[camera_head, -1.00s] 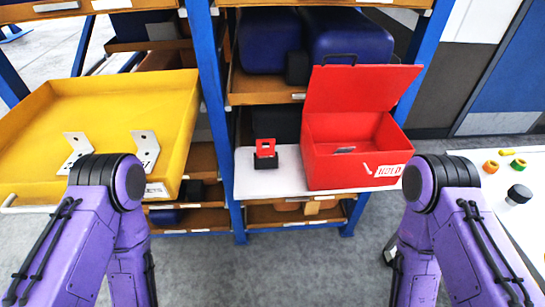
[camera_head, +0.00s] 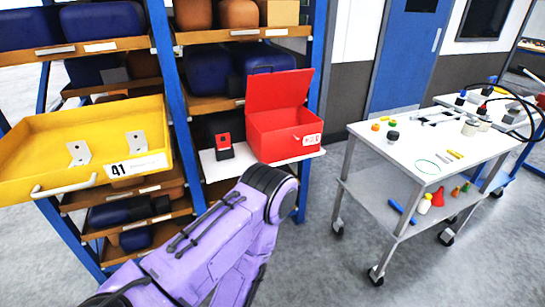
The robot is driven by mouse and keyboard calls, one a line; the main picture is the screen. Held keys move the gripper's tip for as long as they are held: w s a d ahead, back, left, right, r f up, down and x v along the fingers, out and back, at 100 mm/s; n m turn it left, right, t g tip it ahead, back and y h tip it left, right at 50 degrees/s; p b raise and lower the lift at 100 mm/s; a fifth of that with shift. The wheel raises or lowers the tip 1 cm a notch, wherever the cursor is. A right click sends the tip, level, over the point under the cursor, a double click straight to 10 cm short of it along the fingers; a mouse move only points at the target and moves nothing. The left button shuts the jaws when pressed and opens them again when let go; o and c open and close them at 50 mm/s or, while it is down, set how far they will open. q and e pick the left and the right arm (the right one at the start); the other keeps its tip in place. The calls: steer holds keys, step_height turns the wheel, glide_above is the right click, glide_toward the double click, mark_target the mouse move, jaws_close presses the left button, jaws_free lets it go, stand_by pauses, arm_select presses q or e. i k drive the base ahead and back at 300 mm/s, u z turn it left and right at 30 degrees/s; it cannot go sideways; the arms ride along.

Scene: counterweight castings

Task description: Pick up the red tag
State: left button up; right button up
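A small red tag (camera_head: 223,139) stands upright in a black holder (camera_head: 226,154). The holder is on a white shelf board (camera_head: 214,170), just left of an open red box (camera_head: 284,136) with a raised lid and a white label. One of my purple arms crosses the lower middle of the head view, its bent joint just in front of the board and below the red box. Neither gripper shows, so what they hold cannot be seen.
A yellow tray (camera_head: 85,112) marked 41 holds two angled metal brackets, left of the blue shelf post (camera_head: 178,100). A white wheeled table (camera_head: 400,150) with small coloured parts stands at the right. Grey floor (camera_head: 325,265) between is clear.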

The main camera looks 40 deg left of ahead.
mark_target(226, 145)
steer(key=u, duration=0.45)
steer(key=i, duration=0.35)
steer(key=u, duration=0.35)
